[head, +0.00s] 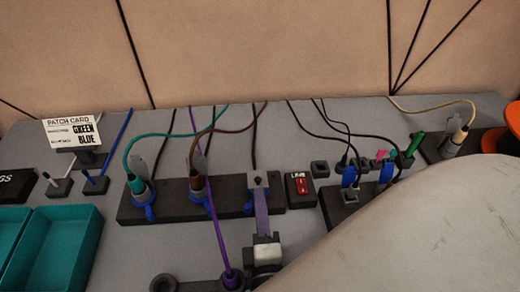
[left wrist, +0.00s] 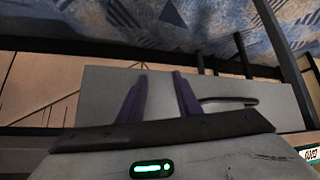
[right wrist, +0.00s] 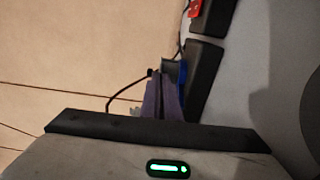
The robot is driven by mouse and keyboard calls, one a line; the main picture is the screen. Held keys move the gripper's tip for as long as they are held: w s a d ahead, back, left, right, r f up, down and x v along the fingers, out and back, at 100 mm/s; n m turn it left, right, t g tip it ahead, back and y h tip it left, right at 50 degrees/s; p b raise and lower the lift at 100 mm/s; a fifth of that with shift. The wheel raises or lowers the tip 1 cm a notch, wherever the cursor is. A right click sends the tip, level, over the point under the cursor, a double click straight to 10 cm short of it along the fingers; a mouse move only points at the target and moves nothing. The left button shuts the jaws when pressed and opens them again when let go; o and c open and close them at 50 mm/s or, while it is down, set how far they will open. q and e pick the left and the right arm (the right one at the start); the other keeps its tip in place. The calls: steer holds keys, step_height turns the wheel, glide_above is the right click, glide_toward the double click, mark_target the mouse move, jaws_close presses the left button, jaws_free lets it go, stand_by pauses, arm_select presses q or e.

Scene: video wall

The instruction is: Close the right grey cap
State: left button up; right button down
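A black socket strip (head: 228,206) lies on the grey table in the head view. Its left and middle sockets hold teal-cable and brown-cable plugs, with grey caps standing up behind them. The right grey cap (head: 258,179) is at the strip's right end; I cannot tell how far it is tilted. My right gripper (head: 261,200) has its purple fingers right at this cap, partly covering it and the blue part below. In the right wrist view the fingers (right wrist: 161,78) are together beside the grey cap (right wrist: 169,66). My left gripper (left wrist: 159,76) is open and empty.
A switch box with a red rocker (head: 301,186) stands just right of the strip. Further right are a second crowded strip and several cables. Teal trays (head: 55,246) and a patch card (head: 73,132) are at left. A purple cable (head: 220,235) crosses the front.

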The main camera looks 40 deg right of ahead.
steer(key=shift+d, duration=0.1)
stand_by(0.3)
steer(key=c, duration=2)
jaws_free()
